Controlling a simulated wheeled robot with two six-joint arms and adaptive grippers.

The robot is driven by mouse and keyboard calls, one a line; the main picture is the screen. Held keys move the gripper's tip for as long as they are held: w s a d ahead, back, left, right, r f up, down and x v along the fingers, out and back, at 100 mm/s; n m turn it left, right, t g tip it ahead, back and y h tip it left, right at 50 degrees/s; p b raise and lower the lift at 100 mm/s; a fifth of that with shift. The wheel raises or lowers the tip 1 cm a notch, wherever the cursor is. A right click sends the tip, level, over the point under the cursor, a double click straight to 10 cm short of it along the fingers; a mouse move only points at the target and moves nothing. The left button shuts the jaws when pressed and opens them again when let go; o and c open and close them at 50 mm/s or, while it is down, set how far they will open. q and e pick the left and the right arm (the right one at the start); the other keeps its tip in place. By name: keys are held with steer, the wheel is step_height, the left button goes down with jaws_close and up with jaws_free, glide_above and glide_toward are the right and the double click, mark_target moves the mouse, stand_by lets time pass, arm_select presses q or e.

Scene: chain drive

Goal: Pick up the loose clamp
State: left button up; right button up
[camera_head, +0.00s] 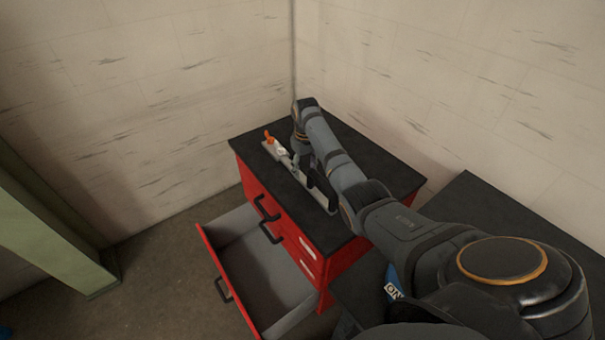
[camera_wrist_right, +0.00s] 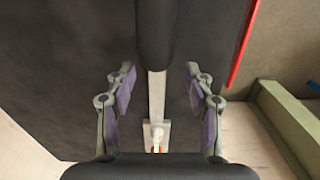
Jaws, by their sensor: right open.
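A narrow grey metal plate (camera_head: 270,147) lies along the black top of a red cabinet. An orange-tipped part (camera_head: 269,137) stands at its far left end, with a small whitish piece (camera_head: 281,151) beside it. I cannot tell which part is the loose clamp. My right gripper (camera_head: 297,170) is above the plate's middle, pointing down. In the right wrist view my right gripper (camera_wrist_right: 159,92) is open, its purple-padded fingers on either side of the plate (camera_wrist_right: 156,98), with nothing visibly held. A white piece (camera_wrist_right: 157,131) shows lower between them. My left gripper is not in view.
A dark elongated part (camera_head: 322,188) stands over the plate's near end; a dark rounded shape (camera_wrist_right: 155,35) shows in the wrist view. A cabinet drawer (camera_head: 213,270) is pulled open at the front left. A green post (camera_head: 50,235) stands left. Walls close in behind.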

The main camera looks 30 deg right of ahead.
mark_target(305, 180)
steer(key=f, duration=0.5)
steer(key=shift+w+d, duration=0.2)
steer(key=shift+w, duration=0.2)
steer(key=shift+s+r, duration=0.1)
steer(key=shift+c, duration=0.3)
jaws_close()
